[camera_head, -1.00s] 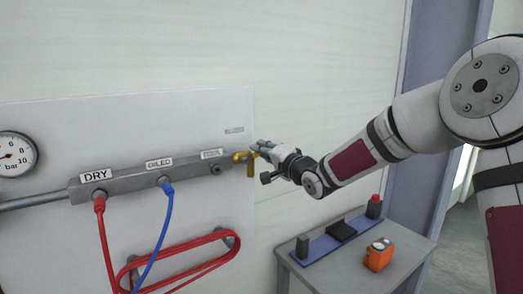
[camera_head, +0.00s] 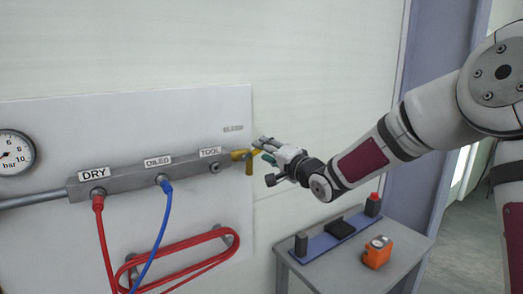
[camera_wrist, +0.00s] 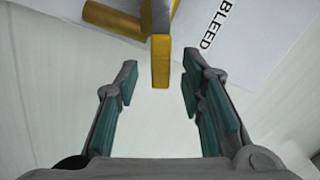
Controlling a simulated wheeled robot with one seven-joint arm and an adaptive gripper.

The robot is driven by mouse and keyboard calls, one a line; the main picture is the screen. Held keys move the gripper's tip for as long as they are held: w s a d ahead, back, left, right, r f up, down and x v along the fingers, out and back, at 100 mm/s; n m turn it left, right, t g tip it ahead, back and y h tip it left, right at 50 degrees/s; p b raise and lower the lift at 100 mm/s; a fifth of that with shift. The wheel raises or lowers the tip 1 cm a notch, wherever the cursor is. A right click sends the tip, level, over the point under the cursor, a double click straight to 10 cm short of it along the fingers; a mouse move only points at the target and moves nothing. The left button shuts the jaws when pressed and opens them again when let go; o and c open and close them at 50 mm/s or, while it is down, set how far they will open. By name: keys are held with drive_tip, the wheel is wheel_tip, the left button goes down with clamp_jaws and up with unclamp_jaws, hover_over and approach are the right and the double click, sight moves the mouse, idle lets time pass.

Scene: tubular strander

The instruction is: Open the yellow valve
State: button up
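The yellow valve (camera_head: 240,156) sits at the right end of the grey manifold, with a yellow part (camera_head: 250,168) hanging down from it. In the wrist view, a yellow bar with a grey side (camera_wrist: 160,65) comes down from the top edge, between and just beyond my fingertips. A second yellow piece (camera_wrist: 112,18) lies left of it. My gripper (camera_wrist: 158,82) is open, its teal-padded fingers apart on either side of the bar's line, with nothing between the pads. In the head view, my gripper (camera_head: 262,146) is just right of the valve. I see no contact.
The manifold (camera_head: 130,176) carries a red hose (camera_head: 106,240) and a blue hose (camera_head: 157,235). A pressure gauge (camera_head: 12,153) is at the left. A grey table (camera_head: 335,273) below right holds an orange device (camera_head: 378,252) and a blue strip with blocks (camera_head: 322,246).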

drive_tip(key=v, duration=0.9)
drive_tip(key=shift+d, duration=0.15)
drive_tip(key=shift+s, duration=0.1)
